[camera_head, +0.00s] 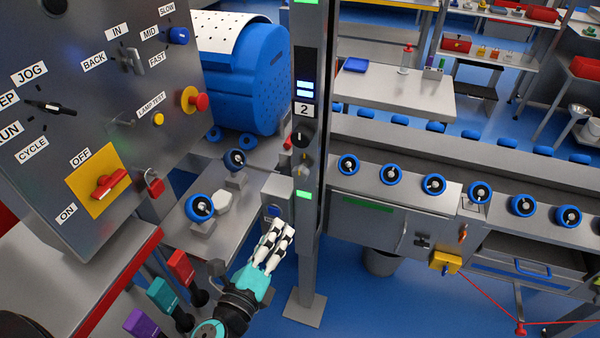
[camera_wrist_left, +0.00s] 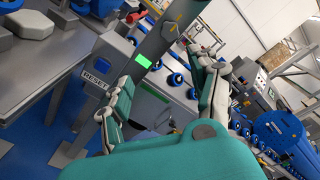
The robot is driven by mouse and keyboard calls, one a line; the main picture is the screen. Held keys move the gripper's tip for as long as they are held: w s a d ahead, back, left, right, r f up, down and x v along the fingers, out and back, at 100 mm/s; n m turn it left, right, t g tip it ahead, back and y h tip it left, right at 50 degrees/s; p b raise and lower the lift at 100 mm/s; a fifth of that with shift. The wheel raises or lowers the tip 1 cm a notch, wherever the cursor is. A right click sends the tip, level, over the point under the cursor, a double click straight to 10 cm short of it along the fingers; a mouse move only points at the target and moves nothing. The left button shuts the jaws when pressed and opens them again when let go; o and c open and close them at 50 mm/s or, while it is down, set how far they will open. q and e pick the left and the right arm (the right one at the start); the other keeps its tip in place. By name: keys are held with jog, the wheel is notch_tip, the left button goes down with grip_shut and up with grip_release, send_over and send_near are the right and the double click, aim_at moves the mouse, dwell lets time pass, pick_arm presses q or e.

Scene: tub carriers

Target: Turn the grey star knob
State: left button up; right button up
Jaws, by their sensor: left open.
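A small grey knob (camera_head: 304,162) sits on the front of the grey post (camera_head: 306,240), below a black dial (camera_head: 299,139); at this size I cannot tell whether it is star-shaped. My left gripper (camera_head: 279,228) is below and left of this knob, beside the post and apart from the knob. Its white, black-banded fingers are spread with nothing between them. In the left wrist view my left gripper (camera_wrist_left: 173,78) is open, and the post (camera_wrist_left: 158,42) with its green light rises behind the fingers. My right gripper is not in view.
A control panel (camera_head: 60,205) with switches and a red handle stands at the left. A small box (camera_head: 277,190) with a RESET label (camera_wrist_left: 96,80) adjoins the post. Blue-rimmed wheels (camera_head: 391,175) line the conveyor at right.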

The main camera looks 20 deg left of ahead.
pick_arm(q)
notch_tip(320, 180, up, 3)
jog(key=p, duration=0.4)
send_near(299, 176)
jog(key=shift+t, duration=0.3)
jog(key=w, duration=0.5)
jog(key=shift+w+d, duration=0.1)
jog(key=shift+w, duration=0.15)
jog(key=w, duration=0.3)
jog(key=shift+w+f, duration=0.2)
jog(key=shift+w, duration=0.6)
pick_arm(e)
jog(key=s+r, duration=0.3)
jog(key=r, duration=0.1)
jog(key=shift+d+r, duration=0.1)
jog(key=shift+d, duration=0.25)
pick_arm(q)
jog(key=c, duration=1.2)
jog(key=shift+o, duration=0.2)
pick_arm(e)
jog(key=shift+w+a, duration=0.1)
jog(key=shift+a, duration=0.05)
